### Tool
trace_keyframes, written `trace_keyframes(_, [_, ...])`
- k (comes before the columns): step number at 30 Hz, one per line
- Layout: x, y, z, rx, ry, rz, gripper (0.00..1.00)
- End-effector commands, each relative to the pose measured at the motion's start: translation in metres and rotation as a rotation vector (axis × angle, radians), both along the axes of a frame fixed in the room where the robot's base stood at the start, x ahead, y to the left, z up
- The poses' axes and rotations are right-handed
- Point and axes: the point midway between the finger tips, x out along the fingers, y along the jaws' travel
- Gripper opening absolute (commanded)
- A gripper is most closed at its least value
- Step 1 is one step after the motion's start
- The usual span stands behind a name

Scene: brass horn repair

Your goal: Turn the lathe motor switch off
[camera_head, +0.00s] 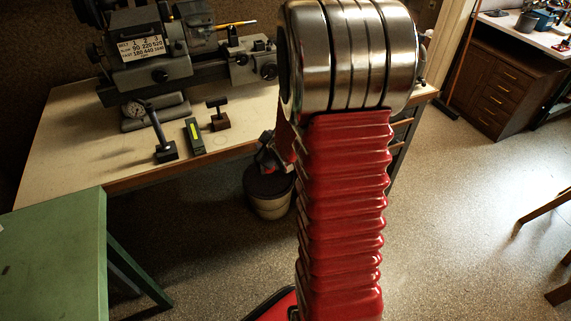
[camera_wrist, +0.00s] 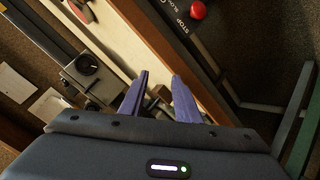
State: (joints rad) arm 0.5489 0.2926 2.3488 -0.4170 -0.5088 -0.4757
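The lathe (camera_head: 150,62) stands on the bench at upper left in the head view, with a speed label plate on its front. Small dark items show behind and between the fingers, and I see no contact. My arm hides the gripper in the head view.
The cream bench top (camera_head: 80,125) holds a dial gauge stand (camera_head: 164,145), a small level (camera_head: 194,136) and a dark block (camera_head: 219,117). A red ball knob (camera_wrist: 198,10) sits beside a STOP label. A bucket (camera_head: 270,193) stands below; a green table (camera_head: 55,255) is lower left.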

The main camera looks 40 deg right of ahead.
Motion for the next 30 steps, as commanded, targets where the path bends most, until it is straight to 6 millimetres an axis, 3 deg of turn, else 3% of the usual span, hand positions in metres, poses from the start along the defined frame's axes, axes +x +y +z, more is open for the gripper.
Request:
trace_keyframes(1, [0.0,-0.008,-0.013,-0.006,-0.006,0.007,0.3])
trace_keyframes(14, [-0.01,-0.051,-0.089,-0.076,-0.14,0.089,0.3])
trace_keyframes(23, [-0.038,-0.067,-0.138,-0.104,-0.262,0.11,0.3])
trace_keyframes(30, [-0.071,-0.072,-0.17,-0.123,-0.376,0.097,0.3])
